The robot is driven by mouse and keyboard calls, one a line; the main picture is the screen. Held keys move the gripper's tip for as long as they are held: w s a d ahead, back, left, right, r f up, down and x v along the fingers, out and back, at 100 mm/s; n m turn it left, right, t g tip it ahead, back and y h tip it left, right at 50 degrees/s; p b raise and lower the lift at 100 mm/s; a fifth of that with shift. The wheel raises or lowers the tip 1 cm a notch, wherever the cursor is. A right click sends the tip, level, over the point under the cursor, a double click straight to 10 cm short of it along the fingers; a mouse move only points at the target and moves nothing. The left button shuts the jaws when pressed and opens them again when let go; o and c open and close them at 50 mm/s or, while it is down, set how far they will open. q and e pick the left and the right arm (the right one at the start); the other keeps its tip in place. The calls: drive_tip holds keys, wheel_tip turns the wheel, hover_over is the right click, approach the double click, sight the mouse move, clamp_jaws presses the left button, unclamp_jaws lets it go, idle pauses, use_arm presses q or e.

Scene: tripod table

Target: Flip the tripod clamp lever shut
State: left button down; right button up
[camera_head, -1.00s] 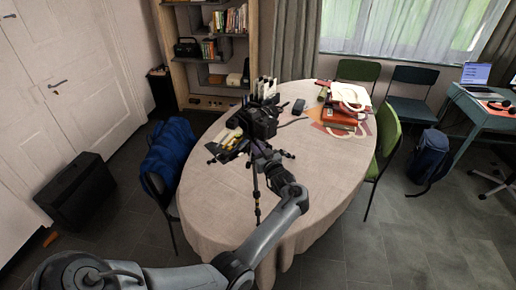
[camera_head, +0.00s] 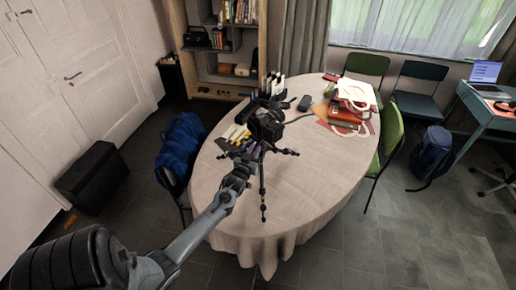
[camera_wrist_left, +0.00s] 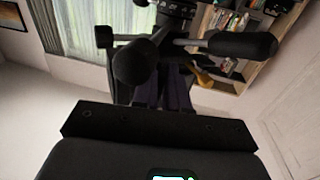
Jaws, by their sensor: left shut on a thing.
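The black tripod (camera_head: 263,185) stands on the cloth-covered table, with a black camera (camera_head: 266,125) on top. My left gripper (camera_head: 247,160) reaches in from the lower left and is at the tripod just below the camera. In the left wrist view, my gripper's dark fingers (camera_wrist_left: 164,92) are close together at the tripod head, shut on some part of it. A pan handle with a black grip (camera_wrist_left: 243,44) extends right there, and a round black knob (camera_wrist_left: 137,64) faces me. I cannot make out the clamp lever or its angle. My right gripper is not in view.
The oval table (camera_head: 310,185) is bare at its front and right. Red books and a bag (camera_head: 350,105) lie at its back right, and a small dark object (camera_head: 304,103) lies behind the camera. A green chair (camera_head: 390,135) stands at the right.

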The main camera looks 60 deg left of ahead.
use_arm(q)
drive_tip(key=shift+s+a+f+m+t+h+b, duration=0.15)
drive_tip(key=shift+a+m+t+h, duration=0.3)
drive_tip(key=shift+m+h, duration=0.5)
drive_tip(key=shift+s+a+r+m+t+h+b, duration=0.1)
drive_tip(key=shift+s+a+m+t+h+b, duration=0.15)
drive_tip(key=shift+m+t+h, duration=0.7)
drive_tip(key=shift+s+a+f+m+t+h+b, duration=0.15)
drive_tip(key=shift+a+m+h, duration=0.3)
drive_tip(key=shift+h, duration=0.95)
drive_tip(key=shift+d+r, duration=0.1)
drive_tip(key=shift+r, duration=0.05)
